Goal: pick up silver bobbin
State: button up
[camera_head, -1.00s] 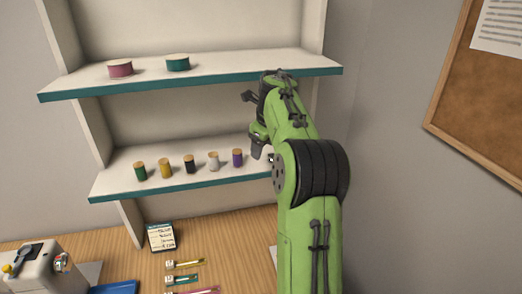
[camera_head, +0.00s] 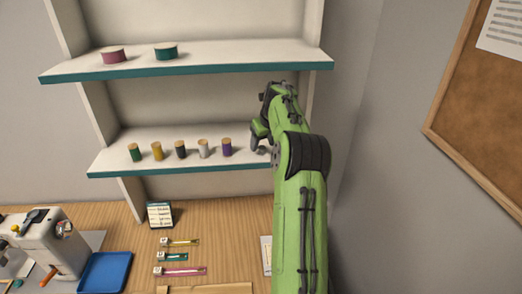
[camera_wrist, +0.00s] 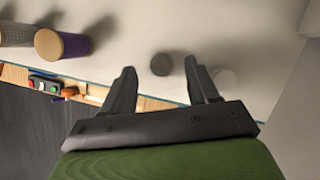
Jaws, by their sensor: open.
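The silver bobbin (camera_head: 203,149) stands upright on the lower shelf, in a row between a black bobbin (camera_head: 180,150) and a purple bobbin (camera_head: 227,147). In the wrist view, a grey bobbin (camera_wrist: 14,35), seemingly the silver one, is cut by the left edge, beside the purple bobbin (camera_wrist: 75,45). My gripper (camera_head: 257,137) is at the right end of the row, right of the purple bobbin. In the wrist view my gripper (camera_wrist: 160,64) is open, with its fingers apart and nothing held between them. Round dark patches show on the shelf near the fingertips.
The lower shelf (camera_head: 130,172) also holds green (camera_head: 134,152) and yellow (camera_head: 157,151) bobbins at left. The upper shelf (camera_head: 230,65) overhangs the row and carries two wider spools. The shelf's side wall is close right of my gripper. A table lies below.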

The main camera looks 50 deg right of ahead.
jog(key=shift+x, duration=1.05)
jog(key=shift+c, duration=0.9)
grip_shut()
jog(key=shift+r, duration=0.1)
jog(key=shift+r, duration=0.6)
notch_tip(320, 180, up, 3)
jog(key=shift+f+p, duration=0.15)
jog(key=shift+p, duration=0.2)
jog(key=s+a+b, duration=0.2)
jog(key=s+b, duration=0.2)
jog(key=s, duration=0.4)
jog(key=s+a+b, duration=0.3)
jog(key=s+b, duration=0.2)
jog(key=s, duration=0.4)
jog(key=shift+a+f+b, duration=0.25)
jog(key=shift+b, duration=0.05)
